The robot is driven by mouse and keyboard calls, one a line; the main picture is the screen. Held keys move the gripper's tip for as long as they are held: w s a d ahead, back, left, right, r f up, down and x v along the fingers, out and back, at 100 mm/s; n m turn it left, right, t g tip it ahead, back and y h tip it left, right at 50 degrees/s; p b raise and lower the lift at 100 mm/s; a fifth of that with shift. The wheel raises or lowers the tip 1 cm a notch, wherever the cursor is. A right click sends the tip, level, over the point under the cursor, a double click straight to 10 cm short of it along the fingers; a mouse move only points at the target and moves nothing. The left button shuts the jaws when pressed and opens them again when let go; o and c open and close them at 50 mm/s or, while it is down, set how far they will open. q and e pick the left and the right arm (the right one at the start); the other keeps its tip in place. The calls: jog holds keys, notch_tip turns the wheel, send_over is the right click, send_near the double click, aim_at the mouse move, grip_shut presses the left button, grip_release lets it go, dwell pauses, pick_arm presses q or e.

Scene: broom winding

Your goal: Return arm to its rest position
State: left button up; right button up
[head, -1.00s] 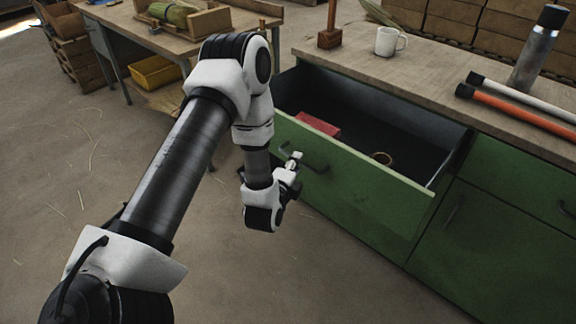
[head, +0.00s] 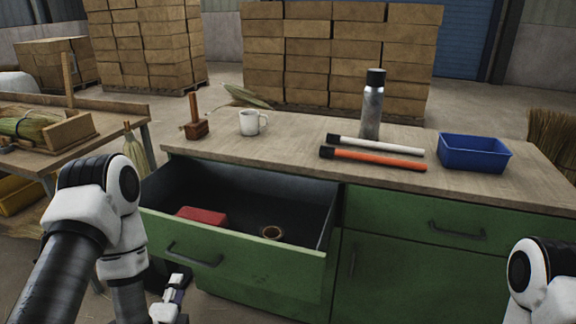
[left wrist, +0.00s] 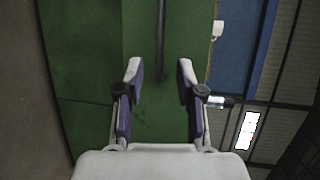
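My left gripper (head: 177,286) is low at the left, in front of the open green drawer (head: 240,262). In the head view it sits just below the drawer's dark handle (head: 196,260). In the left wrist view my left gripper (left wrist: 159,72) is open, its two fingers apart with nothing held. A dark handle bar (left wrist: 161,38) shows against the green front, ahead of and in line with the gap between the fingers. I cannot tell the exact distance to it. At the lower right of the head view only a piece of my right arm shows, and its gripper is out of view.
The drawer holds a red box (head: 202,216) and a brown ring-shaped thing (head: 272,232). The worktop (head: 300,150) bears a mallet (head: 196,125), a white mug (head: 252,122), a metal bottle (head: 372,105), two rods and a blue bin (head: 474,153). A side table (head: 85,150) stands at the left.

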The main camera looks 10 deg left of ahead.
pick_arm(q)
jog(key=s+d+f+n+g+h+p, duration=0.2)
jog(key=s+d+f+g+h+p, duration=0.2)
jog(key=s+d+f+g+p, duration=0.3)
jog(key=s+d+f+n+g, duration=0.2)
jog(key=s+f+n+g, duration=0.2)
jog(key=s+n, duration=0.2)
jog(key=s+d+f+n+g+b, duration=0.1)
jog(key=s+d+f+n+g, duration=0.1)
jog(key=s+n, duration=0.5)
jog(key=shift+s+f+n+g+h, duration=0.3)
jog(key=shift+s+f+g+h, duration=0.1)
jog(key=shift+s+f+g, duration=0.55)
jog(key=shift+w, duration=0.15)
